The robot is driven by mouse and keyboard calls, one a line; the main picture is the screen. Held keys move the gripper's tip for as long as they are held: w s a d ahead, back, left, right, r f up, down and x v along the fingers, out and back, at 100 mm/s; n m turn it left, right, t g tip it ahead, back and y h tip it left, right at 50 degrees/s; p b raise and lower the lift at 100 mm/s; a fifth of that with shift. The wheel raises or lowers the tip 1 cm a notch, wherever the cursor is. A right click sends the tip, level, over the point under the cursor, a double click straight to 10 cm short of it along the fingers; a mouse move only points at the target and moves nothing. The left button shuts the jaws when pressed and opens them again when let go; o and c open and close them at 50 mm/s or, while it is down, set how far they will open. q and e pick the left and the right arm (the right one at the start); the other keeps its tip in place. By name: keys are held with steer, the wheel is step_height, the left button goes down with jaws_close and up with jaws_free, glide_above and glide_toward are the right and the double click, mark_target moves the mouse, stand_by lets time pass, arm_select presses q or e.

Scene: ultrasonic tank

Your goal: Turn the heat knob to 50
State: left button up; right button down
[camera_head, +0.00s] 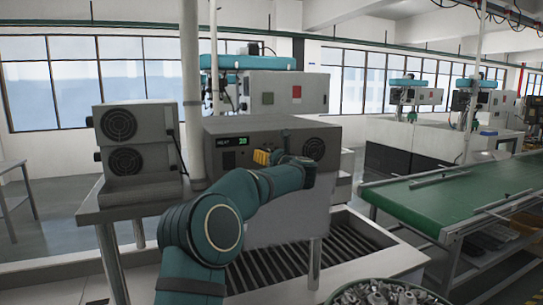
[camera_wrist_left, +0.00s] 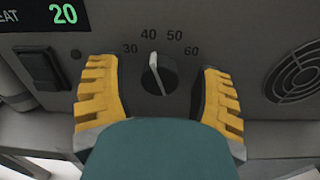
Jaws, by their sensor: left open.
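The heat knob (camera_wrist_left: 160,78) is a dark round dial with a pale pointer line, on the grey front panel of the heater unit (camera_head: 225,158). Its pointer aims up and slightly left, close to the 40 mark; the scale reads 30, 40, 50, 60. A green display (camera_wrist_left: 63,13) reads 20 in the left wrist view. My left gripper (camera_wrist_left: 160,95) has yellow fingers, open, one on each side of the knob with gaps visible. In the head view the left gripper (camera_head: 263,157) is at the panel and hides the knob. My right gripper is not in view.
A black switch (camera_wrist_left: 42,68) is left of the knob and a round fan grille (camera_wrist_left: 296,75) is to the right. Two stacked fan boxes (camera_head: 135,135) stand left of the unit. A green conveyor (camera_head: 450,195) lies at the right.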

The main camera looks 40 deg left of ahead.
arm_select(q)
jaws_close()
steer(key=m, duration=0.3)
steer(key=shift+r+m, duration=0.1)
steer(key=shift+m, duration=0.2)
steer(key=shift+m+p, duration=0.8)
steer(key=shift+m, duration=1.5)
